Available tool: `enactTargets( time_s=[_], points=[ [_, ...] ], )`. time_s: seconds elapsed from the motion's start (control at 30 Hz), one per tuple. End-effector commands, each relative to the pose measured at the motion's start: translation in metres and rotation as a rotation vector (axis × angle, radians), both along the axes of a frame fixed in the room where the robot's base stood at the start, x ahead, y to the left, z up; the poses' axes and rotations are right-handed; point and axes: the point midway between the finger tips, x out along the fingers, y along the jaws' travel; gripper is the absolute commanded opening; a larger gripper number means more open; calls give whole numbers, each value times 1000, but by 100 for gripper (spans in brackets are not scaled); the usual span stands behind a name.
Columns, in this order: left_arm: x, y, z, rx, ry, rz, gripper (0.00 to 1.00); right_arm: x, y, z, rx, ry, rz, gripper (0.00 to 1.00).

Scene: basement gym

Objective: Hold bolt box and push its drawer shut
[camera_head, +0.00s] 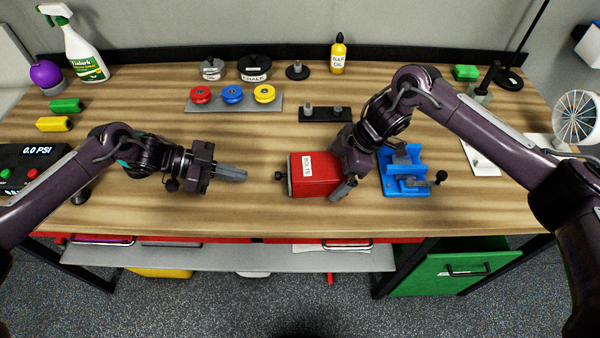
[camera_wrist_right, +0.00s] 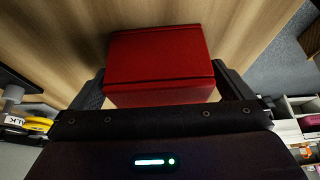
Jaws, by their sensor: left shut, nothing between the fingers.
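The red bolt box (camera_head: 318,178) with a white "BOLTS" label lies on the wooden bench near its front edge. Its black drawer knob (camera_head: 280,176) points left. A thin pale edge shows behind the knob; I cannot tell how far out the drawer is. My right gripper (camera_head: 345,182) is at the box's right end, its fingers along both sides. The right wrist view shows the box (camera_wrist_right: 160,65) filling the space between the fingers, which appear to touch it. My left gripper (camera_head: 240,175) is shut and empty, left of the knob, apart from it and pointing toward it.
A blue fixture (camera_head: 405,175) stands close right of the box, near my right gripper. Behind are a black stand (camera_head: 326,114), a grey tray (camera_head: 222,105) with coloured discs, and a yellow bottle (camera_head: 338,56). The bench's front edge is close to the box. Bare wood lies behind my left gripper.

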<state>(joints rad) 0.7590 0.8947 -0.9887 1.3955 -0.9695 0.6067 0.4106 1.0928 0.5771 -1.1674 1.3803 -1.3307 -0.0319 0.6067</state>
Motion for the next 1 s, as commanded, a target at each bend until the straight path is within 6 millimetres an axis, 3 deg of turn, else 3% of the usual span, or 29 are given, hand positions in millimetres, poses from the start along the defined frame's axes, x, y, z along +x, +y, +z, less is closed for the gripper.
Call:
enactTargets(
  time_s=[0.27,0.7,1.0],
  points=[
    [0,0,0,0,0,0,0,1,-6,11,0,-1,0,100],
    [0,0,0,0,0,0,0,4,-46,89,-3,-5,-1,100],
    [0,0,0,0,0,0,0,3,-54,107,-1,0,0,100]
  ],
)
